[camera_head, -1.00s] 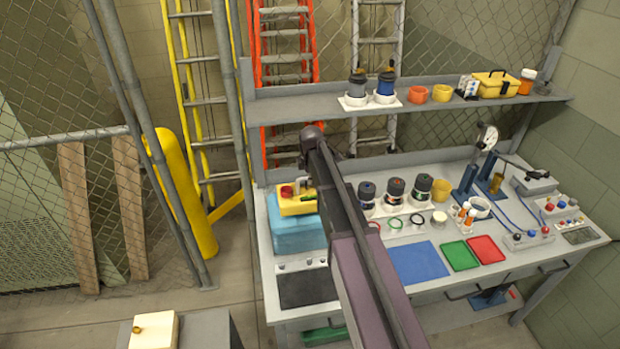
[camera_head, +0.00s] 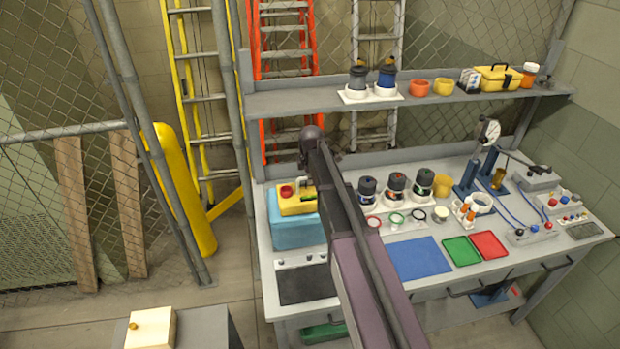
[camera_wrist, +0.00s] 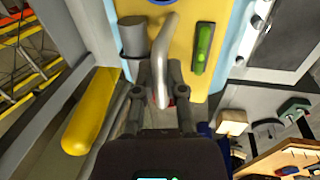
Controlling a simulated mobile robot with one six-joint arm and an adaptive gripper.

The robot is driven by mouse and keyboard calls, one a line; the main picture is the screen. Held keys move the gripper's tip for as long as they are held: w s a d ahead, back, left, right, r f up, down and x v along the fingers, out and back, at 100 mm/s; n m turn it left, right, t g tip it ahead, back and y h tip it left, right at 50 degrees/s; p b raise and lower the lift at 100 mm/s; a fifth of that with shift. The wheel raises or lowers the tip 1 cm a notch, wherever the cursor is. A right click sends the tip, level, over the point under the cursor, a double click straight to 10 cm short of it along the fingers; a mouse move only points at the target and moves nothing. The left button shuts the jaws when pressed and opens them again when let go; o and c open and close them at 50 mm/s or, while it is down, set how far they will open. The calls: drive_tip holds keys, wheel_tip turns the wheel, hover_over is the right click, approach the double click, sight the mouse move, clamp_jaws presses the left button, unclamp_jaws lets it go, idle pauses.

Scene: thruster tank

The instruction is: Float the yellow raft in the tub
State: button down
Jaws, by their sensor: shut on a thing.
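The yellow raft (camera_head: 296,206) is at the top of the blue tub (camera_head: 292,236), at the left end of the workbench. It carries a red round part, a grey bent handle and a green piece. In the wrist view the raft (camera_wrist: 185,40) fills the top middle, with a grey cylinder beside the handle. My gripper (camera_wrist: 160,90) is shut on the raft's grey handle, which shows between its fingers. The tub's pale blue rim (camera_wrist: 233,38) shows beside the raft. In the head view my arm hides most of the gripper. I cannot tell whether the raft touches the water.
The grey bench (camera_head: 270,283) holds dark-capped jars (camera_head: 396,188), a blue mat (camera_head: 418,258), green and red trays and a gauge stand. A shelf (camera_head: 430,98) runs behind. A yellow post (camera_head: 185,190) and fence stand left.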

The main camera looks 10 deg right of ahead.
drive_tip(key=shift+f+b, duration=0.55)
drive_tip(key=shift+f, duration=0.15)
drive_tip(key=shift+f+b, duration=0.25)
drive_tip(key=shift+b, duration=0.05)
drive_tip(key=c, duration=0.6)
unclamp_jaws()
drive_tip(key=shift+c, duration=0.2)
